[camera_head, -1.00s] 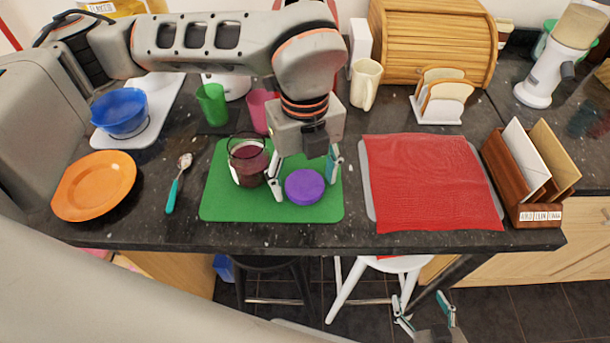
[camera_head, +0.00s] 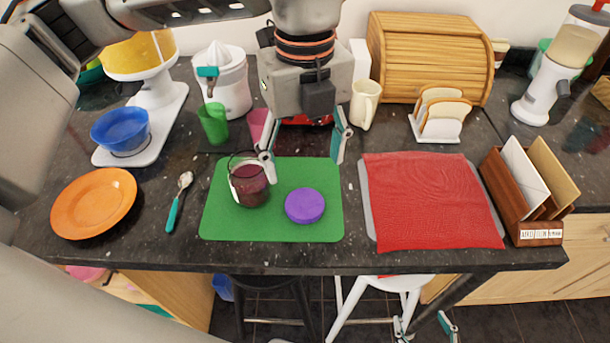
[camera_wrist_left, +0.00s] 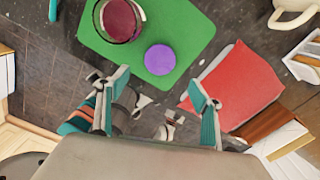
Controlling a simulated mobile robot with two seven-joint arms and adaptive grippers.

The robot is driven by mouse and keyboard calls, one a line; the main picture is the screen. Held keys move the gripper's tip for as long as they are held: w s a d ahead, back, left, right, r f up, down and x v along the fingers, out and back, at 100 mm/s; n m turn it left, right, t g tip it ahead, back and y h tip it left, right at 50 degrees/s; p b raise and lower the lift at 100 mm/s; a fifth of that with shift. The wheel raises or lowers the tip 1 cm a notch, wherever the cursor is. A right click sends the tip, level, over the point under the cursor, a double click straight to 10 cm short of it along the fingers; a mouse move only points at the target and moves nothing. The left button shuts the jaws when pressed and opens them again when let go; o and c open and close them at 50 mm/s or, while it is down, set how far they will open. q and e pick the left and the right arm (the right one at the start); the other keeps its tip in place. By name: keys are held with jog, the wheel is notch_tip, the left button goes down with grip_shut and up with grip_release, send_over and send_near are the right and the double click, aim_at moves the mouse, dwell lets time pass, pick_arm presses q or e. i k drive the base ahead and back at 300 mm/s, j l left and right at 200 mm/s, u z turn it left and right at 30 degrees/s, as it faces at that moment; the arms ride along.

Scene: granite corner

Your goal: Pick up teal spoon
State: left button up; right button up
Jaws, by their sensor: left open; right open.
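The teal spoon (camera_head: 174,212) lies on the dark granite counter between the orange plate and the green mat. Its metal bowl points away and its teal handle points toward the front edge. The end of a teal handle (camera_wrist_left: 53,11) shows at the top left of the left wrist view. My left gripper (camera_head: 303,158) is open and empty, raised above the green mat, well to the right of the spoon. My right gripper (camera_head: 425,327) is open and empty, low beyond the counter's front edge, partly cut off by the frame.
A glass jar with dark red contents (camera_head: 250,186) and a purple lid (camera_head: 305,205) are on the green mat (camera_head: 270,230). The orange plate (camera_head: 93,203) is left of the spoon. A blue bowl (camera_head: 120,130) and green cup (camera_head: 213,123) stand behind. A red cloth (camera_head: 430,200) lies right.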

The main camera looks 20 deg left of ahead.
aim_at(186, 180)
jog(key=k, duration=1)
